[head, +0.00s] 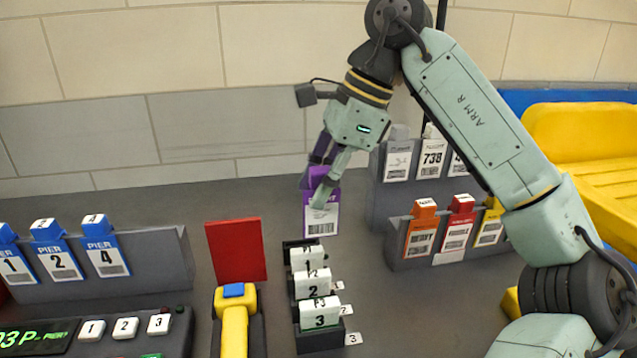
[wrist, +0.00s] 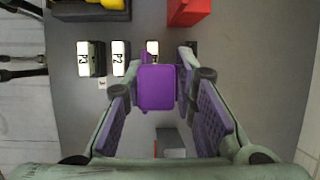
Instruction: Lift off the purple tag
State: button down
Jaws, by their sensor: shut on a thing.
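The purple tag (head: 321,214) has a purple top and frame around a white label with a barcode. My gripper (head: 322,180) is shut on its top and holds it upright in the head view, beyond the row of white numbered blocks. In the wrist view the purple tag (wrist: 157,88) shows from above as a purple block between the two fingers of my gripper (wrist: 157,95). The head view does not show clearly how far its lower edge is from the counter.
White numbered blocks (head: 313,290) stand in dark holders in front of the tag. A red panel (head: 236,251) stands left of it. Grey racks with orange, red and yellow tags (head: 421,233) and white tags (head: 432,157) are at right. Blue pier tags (head: 56,260) fill a rack at left.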

jog(key=shift+r+p, duration=2.9)
jog(key=shift+r, duration=0.35)
jog(key=shift+f, duration=0.1)
